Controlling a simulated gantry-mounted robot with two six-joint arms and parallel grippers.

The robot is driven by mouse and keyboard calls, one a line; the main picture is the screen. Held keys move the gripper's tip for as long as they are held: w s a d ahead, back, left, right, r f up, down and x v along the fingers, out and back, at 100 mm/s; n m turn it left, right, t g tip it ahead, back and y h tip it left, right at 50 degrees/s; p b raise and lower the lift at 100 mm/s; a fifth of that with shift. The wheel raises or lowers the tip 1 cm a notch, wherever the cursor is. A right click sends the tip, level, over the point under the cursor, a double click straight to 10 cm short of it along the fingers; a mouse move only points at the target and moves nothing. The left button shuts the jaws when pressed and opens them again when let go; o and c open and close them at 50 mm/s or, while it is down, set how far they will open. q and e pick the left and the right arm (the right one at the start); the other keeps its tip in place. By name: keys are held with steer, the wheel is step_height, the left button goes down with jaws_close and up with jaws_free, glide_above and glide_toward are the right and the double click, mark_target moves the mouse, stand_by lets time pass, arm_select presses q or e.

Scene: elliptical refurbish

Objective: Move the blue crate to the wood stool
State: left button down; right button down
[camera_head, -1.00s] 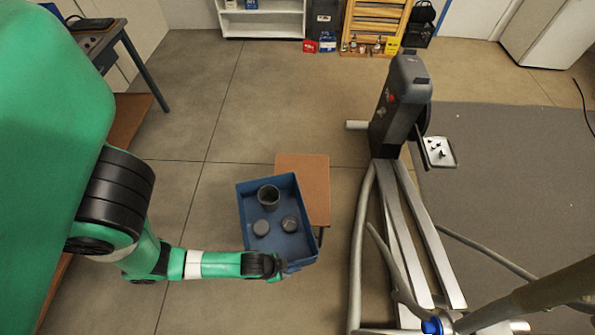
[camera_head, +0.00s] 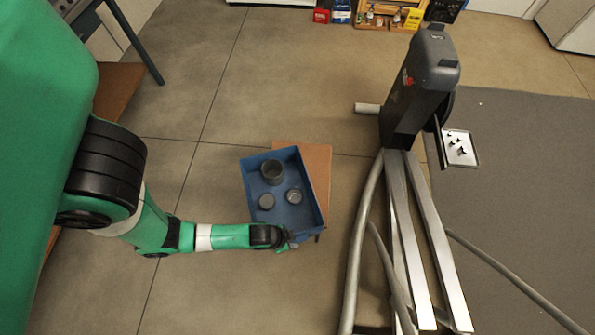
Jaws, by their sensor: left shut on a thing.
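The blue crate (camera_head: 304,226) is a shallow open box with a grey cup and two round grey pieces inside. My left gripper (camera_head: 287,240) is shut on the crate's near edge; its fingertips are hard to make out. The wood stool (camera_head: 318,165) has a brown square top, seen behind and to the right of the crate. The crate overlaps much of the stool top in the picture. I cannot tell whether it touches the stool. My right gripper is not in view.
The grey elliptical machine (camera_head: 408,215) stands close to the right of the stool, its long rails and tubes running forward. A small metal tray (camera_head: 459,149) with small parts is fixed beside its column. Open floor (camera_head: 215,290) lies left and in front.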

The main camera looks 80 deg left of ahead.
mark_target(308, 213)
arm_select(q)
steer(key=shift+w+a, duration=0.1)
steer(key=w+a+f+b, duration=0.1)
steer(key=a, duration=0.1)
steer(key=w+a+f+b, duration=0.2)
steer(key=a, duration=0.1)
steer(key=w+a+f+b, duration=0.1)
steer(key=w+a, duration=0.1)
steer(key=shift+w+a+f, duration=0.2)
steer(key=shift+a+f, duration=0.1)
steer(key=shift+a, duration=0.05)
steer(key=a+f+b, duration=0.1)
steer(key=w+f+b, duration=0.1)
steer(key=w+a+f+b, duration=0.1)
steer(key=f, duration=0.1)
steer(key=shift+a+f, duration=0.1)
steer(key=shift+a, duration=0.25)
steer(key=shift+w+a+f+b, duration=0.1)
steer(key=shift+w+a+b, duration=0.05)
steer(key=shift+a+b, duration=0.15)
steer(key=shift+w+a+f+b, duration=0.1)
steer(key=shift+f+b, duration=0.6)
steer(key=shift+f, duration=0.3)
steer(key=shift+w+a+f+b, duration=0.1)
steer(key=shift+f+b, duration=0.6)
steer(key=shift+f, duration=0.25)
steer(key=shift+f, duration=0.25)
steer(key=c, duration=0.6)
jaws_free()
